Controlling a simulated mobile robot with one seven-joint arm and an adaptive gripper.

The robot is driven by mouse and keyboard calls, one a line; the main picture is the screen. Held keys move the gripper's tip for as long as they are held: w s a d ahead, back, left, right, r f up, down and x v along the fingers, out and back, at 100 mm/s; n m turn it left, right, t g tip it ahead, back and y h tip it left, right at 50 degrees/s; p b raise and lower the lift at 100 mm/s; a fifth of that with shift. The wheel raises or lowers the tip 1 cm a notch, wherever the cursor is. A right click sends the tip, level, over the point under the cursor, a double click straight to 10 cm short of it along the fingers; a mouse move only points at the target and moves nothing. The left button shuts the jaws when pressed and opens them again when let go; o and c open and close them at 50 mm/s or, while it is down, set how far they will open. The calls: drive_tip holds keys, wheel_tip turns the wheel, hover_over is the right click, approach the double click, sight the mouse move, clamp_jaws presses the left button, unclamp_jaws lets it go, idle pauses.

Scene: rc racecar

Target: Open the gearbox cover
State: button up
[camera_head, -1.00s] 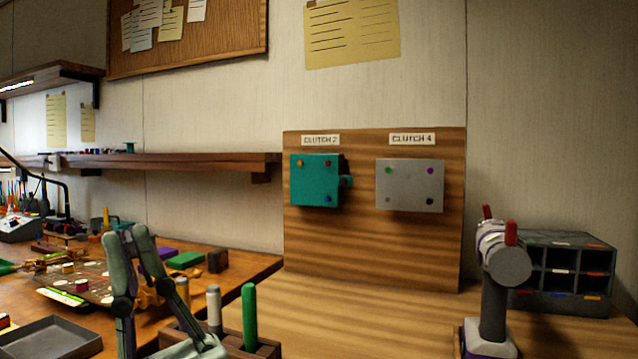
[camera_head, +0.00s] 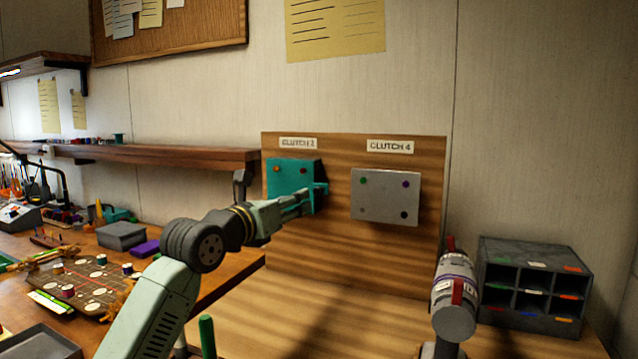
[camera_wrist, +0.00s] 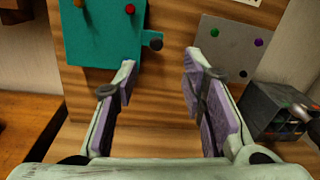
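A teal box-like cover (camera_head: 290,179) under a label reading CLUTCH 2 is mounted on the upright wooden panel. It looks closed, and a small teal tab (camera_wrist: 152,41) with a dark knob sticks out from its right side. A light grey plate (camera_head: 385,198) under the label CLUTCH 4 is to its right. My gripper (camera_wrist: 160,62) is open and empty. Its fingers point at the panel, with the tab between and just beyond the tips, nearer the left finger. In the head view my gripper (camera_head: 312,194) overlaps the teal cover's lower right edge; contact cannot be told.
A grey cylindrical device with red parts (camera_head: 455,300) stands at the lower right. Behind it is a dark grey compartment organizer (camera_head: 530,285). A cluttered workbench (camera_head: 190,285) lies left, below a wooden shelf (camera_head: 170,155). The wooden surface before the panel is mostly clear.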

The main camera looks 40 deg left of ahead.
sight(316, 191)
drive_tip(key=w+p, duration=0.1)
drive_tip(key=w, duration=0.2)
drive_tip(key=w+a+p, duration=0.1)
drive_tip(key=w+p, duration=0.1)
drive_tip(key=w, duration=0.1)
drive_tip(key=w+a+p, duration=0.1)
drive_tip(key=w, duration=0.2)
drive_tip(key=shift+w, duration=0.35)
drive_tip(key=shift+w+f+p, duration=0.15)
drive_tip(key=shift+w+p, duration=0.2)
drive_tip(key=shift+w, duration=0.1)
clamp_jaws()
